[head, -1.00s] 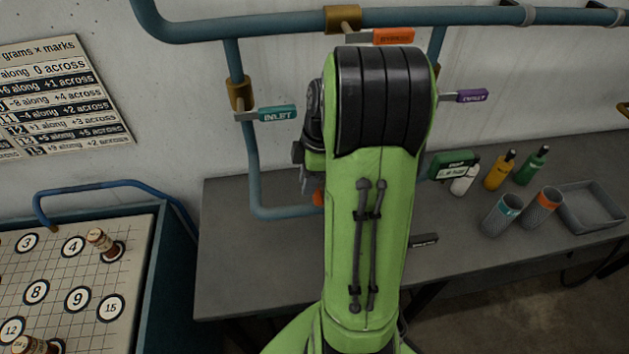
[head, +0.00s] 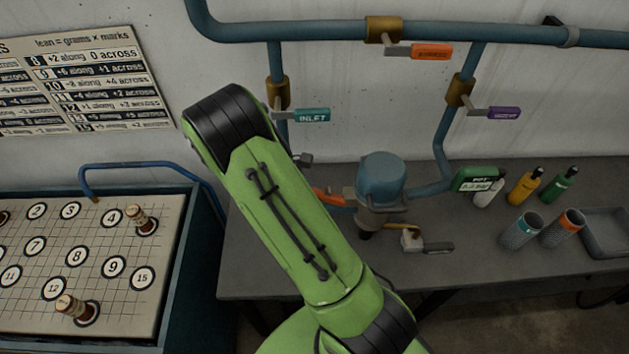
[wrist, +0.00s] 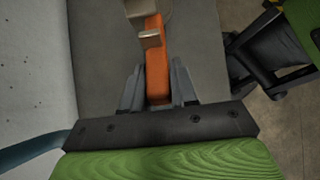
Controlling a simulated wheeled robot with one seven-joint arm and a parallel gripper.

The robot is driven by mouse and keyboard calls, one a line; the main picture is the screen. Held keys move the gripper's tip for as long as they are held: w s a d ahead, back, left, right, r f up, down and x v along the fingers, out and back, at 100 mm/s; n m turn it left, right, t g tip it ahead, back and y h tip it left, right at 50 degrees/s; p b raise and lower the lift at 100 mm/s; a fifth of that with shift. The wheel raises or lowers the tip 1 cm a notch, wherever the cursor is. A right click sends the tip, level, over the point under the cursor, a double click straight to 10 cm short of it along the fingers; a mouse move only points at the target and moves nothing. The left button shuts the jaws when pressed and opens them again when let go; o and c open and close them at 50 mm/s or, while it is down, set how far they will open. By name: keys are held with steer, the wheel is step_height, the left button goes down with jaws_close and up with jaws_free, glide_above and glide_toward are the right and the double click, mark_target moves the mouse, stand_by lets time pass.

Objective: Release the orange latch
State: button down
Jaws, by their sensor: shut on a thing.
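The orange latch (head: 328,197) sticks out on the left side of a blue capped vessel (head: 381,180) on the grey bench. In the wrist view the orange latch (wrist: 157,55) runs up the picture from between my fingers to a pale metal bracket (wrist: 150,37). My gripper (wrist: 157,82) is shut on the latch's near end, one grey finger on each side. In the head view my green arm hides the gripper and part of the latch.
Blue pipes carry a teal INLET handle (head: 312,115), an orange-red handle (head: 432,51) and a purple handle (head: 504,113). A yellow lever (head: 425,246), bottles and cups (head: 521,231) stand on the bench (head: 270,275). A numbered board (head: 50,290) lies left.

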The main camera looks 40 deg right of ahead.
steer(key=shift+w+a+f+g+h+p, duration=0.1)
steer(key=shift+a+f+g+h+p, duration=0.1)
steer(key=shift+f+g+h+p, duration=0.45)
steer(key=shift+f, duration=0.1)
steer(key=c, duration=1)
jaws_free()
steer(key=shift+o, duration=0.2)
steer(key=p+v, duration=0.2)
steer(key=v, duration=1.3)
steer(key=shift+a+r, duration=0.2)
steer(key=shift+a, duration=0.25)
steer(key=shift+d+r, duration=0.1)
